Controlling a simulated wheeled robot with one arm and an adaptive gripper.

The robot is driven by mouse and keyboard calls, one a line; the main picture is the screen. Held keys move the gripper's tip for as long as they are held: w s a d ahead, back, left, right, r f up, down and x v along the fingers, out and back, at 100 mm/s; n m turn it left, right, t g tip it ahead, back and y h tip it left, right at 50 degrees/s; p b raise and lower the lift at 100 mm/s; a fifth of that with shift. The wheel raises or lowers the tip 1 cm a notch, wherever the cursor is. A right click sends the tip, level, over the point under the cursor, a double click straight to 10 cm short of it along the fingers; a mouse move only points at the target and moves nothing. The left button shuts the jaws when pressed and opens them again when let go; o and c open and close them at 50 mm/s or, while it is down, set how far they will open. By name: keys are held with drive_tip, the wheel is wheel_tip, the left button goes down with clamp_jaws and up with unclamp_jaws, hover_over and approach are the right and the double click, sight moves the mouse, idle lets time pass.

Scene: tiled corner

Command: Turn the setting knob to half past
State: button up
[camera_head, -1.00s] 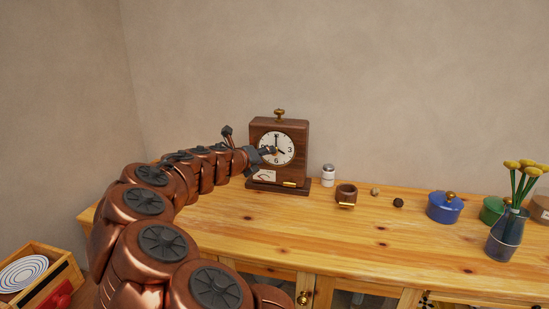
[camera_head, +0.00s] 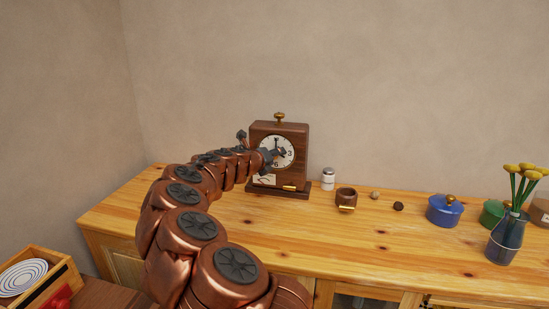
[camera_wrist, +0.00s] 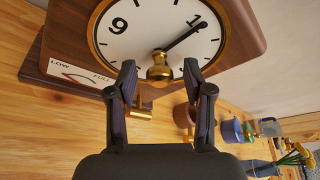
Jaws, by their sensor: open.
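A dark wooden clock (camera_head: 293,131) stands on the sideboard against the wall. Its white dial (camera_head: 287,142) has black numerals. In the wrist view the dial (camera_wrist: 140,30) appears rotated, with the long hand (camera_wrist: 182,38) pointing at the 12. The brass setting knob (camera_wrist: 159,72) sticks out from the dial's centre. My gripper (camera_wrist: 158,68) is open, one finger on each side of the knob, with gaps showing; whether the tips reach past it I cannot tell. In the head view my gripper (camera_head: 269,157) covers part of the dial, including the short hand.
A LOW–FULL gauge (camera_wrist: 75,77) and brass lever (camera_wrist: 140,114) sit below the dial. A shaker (camera_head: 328,179), brown mug (camera_head: 346,197), blue pot (camera_head: 444,211) and flower vase (camera_head: 505,238) stand to the right. The sideboard's front (camera_head: 330,240) is clear.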

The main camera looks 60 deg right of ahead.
drive_tip(key=shift+d, duration=0.15)
clamp_jaws()
idle(0.5)
